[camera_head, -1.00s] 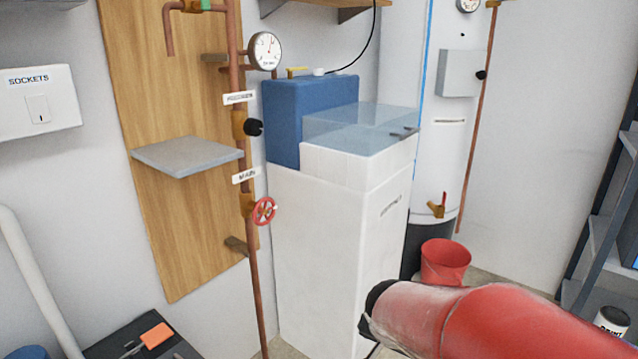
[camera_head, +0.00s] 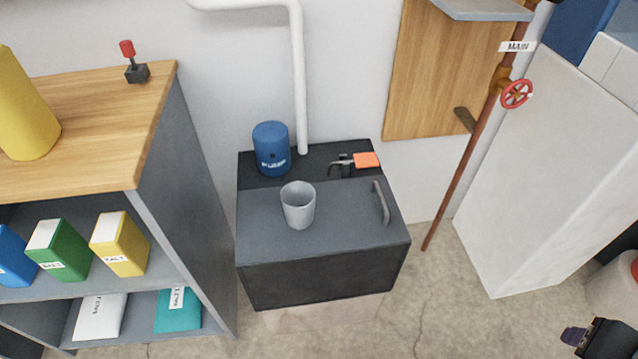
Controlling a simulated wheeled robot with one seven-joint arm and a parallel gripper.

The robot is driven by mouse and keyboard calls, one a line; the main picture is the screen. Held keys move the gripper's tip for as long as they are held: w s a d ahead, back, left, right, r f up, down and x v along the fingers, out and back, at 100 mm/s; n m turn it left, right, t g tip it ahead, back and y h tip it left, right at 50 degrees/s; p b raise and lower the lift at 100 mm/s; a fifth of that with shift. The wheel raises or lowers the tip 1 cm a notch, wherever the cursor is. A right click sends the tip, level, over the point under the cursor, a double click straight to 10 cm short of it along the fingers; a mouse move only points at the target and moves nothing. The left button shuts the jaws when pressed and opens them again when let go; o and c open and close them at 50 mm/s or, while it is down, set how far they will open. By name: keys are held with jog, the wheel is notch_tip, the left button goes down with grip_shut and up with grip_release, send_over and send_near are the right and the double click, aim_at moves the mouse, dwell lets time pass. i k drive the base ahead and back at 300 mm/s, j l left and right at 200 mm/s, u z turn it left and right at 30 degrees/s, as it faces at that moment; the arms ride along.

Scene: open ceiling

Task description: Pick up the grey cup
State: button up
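The grey cup (camera_head: 298,205) stands upright on the dark grey lid (camera_head: 345,230) of a low black cabinet, near the middle of the view. Its open rim faces up and nothing covers it. A black end piece of my arm, which looks like my gripper (camera_head: 590,338), shows at the bottom right corner, partly cut off by the frame. It is far to the right of the cup and apart from it. Its fingers are not clear enough to tell whether it is open or shut.
A blue canister (camera_head: 271,148) stands behind the cup. An orange-tagged item (camera_head: 366,160) and a lid handle (camera_head: 381,203) are to its right. A shelf unit (camera_head: 185,190) stands close on the left, a copper pipe (camera_head: 462,165) and white cabinet (camera_head: 540,180) on the right. Floor between is clear.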

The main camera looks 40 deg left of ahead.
aim_at(298, 198)
jog(key=u, duration=2.05)
